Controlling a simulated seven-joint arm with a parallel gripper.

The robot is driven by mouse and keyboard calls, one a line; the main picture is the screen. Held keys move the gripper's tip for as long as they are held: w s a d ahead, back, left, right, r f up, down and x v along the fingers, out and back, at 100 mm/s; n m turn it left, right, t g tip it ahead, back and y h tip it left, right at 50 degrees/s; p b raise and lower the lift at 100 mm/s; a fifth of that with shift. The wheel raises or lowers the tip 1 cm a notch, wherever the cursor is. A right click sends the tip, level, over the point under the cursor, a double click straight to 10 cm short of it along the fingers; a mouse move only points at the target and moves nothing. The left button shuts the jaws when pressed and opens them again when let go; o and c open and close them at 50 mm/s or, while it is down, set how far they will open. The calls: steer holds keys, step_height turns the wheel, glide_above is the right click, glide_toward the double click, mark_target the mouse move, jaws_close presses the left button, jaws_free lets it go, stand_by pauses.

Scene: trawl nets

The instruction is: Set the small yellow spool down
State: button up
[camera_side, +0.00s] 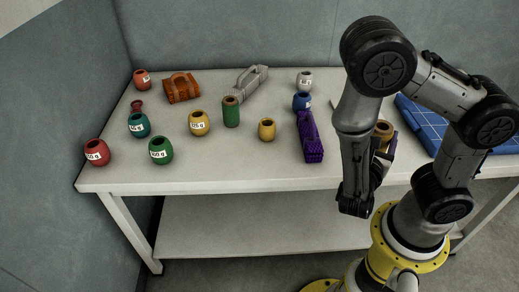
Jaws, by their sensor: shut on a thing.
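The small yellow spool (384,129) shows as a yellow-brown piece with a dark hole in its top, just right of my arm's lower link. That link and the wrist hide much of it. My gripper (380,158) is mostly hidden behind the wrist, low by the front edge of the table. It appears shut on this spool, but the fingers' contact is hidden. I cannot tell the gap between the spool and the tabletop.
The white table (220,172) holds several labelled pots at left, a green spool (231,112), a small red spool (137,106), a yellow pot (267,129) and a purple block (311,138). A blue gridded mat (425,122) lies right, partly behind my arm. Free table shows front centre.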

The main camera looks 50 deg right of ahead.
steer(key=w+a+n+t+y, duration=0.5)
steer(key=w+a, duration=0.3)
steer(key=w, duration=0.4)
steer(key=w+a+n+t+y, duration=0.4)
steer(key=w+a+t, duration=0.3)
steer(key=w+a, duration=0.3)
steer(key=shift+w+a+f, duration=0.1)
steer(key=shift+w+f, duration=2)
steer(key=shift+w, duration=0.45)
steer(key=shift+w+f, duration=2.05)
steer(key=shift+w, duration=0.55)
steer(key=shift+w+a+f, duration=0.1)
steer(key=shift+w+f, duration=2)
steer(key=shift+w, duration=0.45)
steer(key=shift+f, duration=0.15)
steer(key=o, duration=1.4)
